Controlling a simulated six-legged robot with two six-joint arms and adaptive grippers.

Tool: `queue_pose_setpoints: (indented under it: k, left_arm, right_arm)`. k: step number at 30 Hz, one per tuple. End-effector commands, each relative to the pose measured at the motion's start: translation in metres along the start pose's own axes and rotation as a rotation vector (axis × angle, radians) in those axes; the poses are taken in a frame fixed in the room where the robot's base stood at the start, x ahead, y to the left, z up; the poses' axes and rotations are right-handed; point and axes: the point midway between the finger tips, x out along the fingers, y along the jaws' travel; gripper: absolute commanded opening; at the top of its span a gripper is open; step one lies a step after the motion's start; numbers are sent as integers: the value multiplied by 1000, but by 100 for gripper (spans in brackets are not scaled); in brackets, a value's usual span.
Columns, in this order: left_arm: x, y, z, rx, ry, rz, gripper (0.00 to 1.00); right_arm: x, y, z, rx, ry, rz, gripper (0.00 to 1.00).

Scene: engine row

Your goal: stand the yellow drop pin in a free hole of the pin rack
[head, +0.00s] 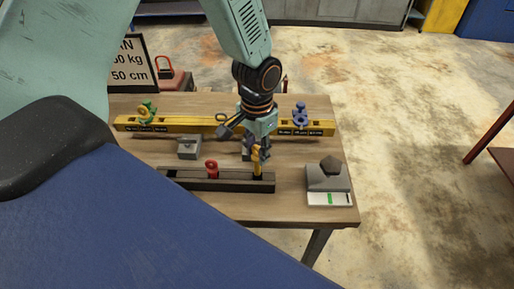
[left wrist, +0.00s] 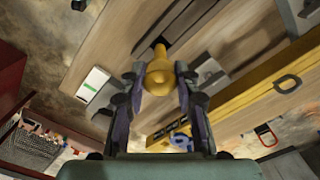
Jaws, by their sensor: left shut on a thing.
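The yellow drop pin (head: 257,162) is upright at the right end of the dark pin rack (head: 230,184). My left gripper (head: 257,150) is shut on its upper part from above. In the left wrist view the pin (left wrist: 158,73) sits between the two fingers of the gripper (left wrist: 160,85), its narrow end towards the dark rack (left wrist: 185,22). The lower end meets the rack's top in the head view; I cannot tell whether it is inside a hole. A red pin (head: 211,170) stands in the middle of the rack. My right gripper is not in view.
A long yellow bar (head: 180,125) lies behind, with a green piece (head: 147,112) and a blue piece (head: 300,115) on it. A grey block (head: 189,148) is behind the rack. A grey device with a dark top (head: 328,180) stands at the right table edge.

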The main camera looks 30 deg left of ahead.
Motion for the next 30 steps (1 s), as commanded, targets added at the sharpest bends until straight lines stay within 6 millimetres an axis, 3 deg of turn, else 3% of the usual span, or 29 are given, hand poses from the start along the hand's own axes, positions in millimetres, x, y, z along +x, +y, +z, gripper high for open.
queue_pose_setpoints:
  k: [30]
  left_arm:
    - [22, 0, 0, 0, -1, 0, 0]
  right_arm:
    - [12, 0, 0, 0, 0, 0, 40]
